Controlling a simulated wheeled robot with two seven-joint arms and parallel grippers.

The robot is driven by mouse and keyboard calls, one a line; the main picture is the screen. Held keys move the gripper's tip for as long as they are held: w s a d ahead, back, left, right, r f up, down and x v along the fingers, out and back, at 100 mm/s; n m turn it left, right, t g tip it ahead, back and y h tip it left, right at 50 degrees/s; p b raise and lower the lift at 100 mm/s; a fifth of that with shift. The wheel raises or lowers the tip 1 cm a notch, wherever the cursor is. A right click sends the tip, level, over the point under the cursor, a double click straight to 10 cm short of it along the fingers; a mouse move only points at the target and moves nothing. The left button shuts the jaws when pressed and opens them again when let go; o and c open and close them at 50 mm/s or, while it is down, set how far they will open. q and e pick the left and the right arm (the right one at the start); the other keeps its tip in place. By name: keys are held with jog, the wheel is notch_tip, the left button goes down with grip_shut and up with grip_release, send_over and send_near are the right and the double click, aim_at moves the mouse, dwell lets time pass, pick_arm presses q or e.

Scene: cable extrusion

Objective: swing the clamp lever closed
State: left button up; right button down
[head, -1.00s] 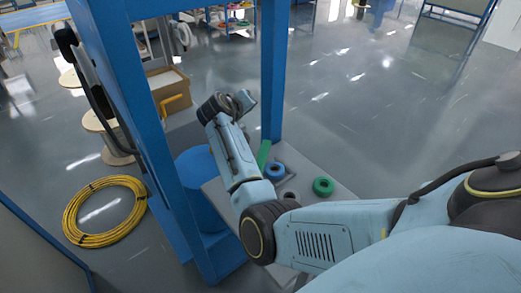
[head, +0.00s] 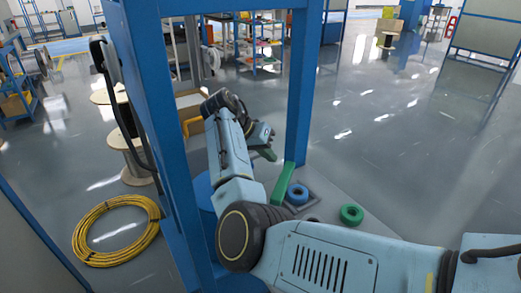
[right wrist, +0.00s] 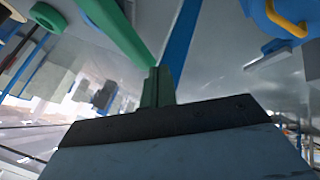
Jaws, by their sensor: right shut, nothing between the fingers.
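A long green bar (head: 283,183), which looks like the clamp lever, rises at a slant from the grey work surface (head: 345,232) near the blue post. It also shows in the right wrist view (right wrist: 115,28), running from the upper left towards my fingertips. My right gripper (head: 267,153) is shut and empty, above and slightly left of the bar's upper end in the head view. Its dark green fingers (right wrist: 160,88) are together in the right wrist view, and their tips appear close to the bar; I cannot tell whether they touch. My left gripper is out of view.
A blue ring (head: 298,194) and a green ring (head: 351,214) lie on the surface beside the bar. Blue posts (head: 300,90) frame my right arm. A yellow cable coil (head: 116,230) lies on the floor.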

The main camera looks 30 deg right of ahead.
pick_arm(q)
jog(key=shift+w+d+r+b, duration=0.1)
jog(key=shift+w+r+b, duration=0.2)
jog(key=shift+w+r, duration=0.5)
pick_arm(e)
jog(key=shift+x, duration=1.7)
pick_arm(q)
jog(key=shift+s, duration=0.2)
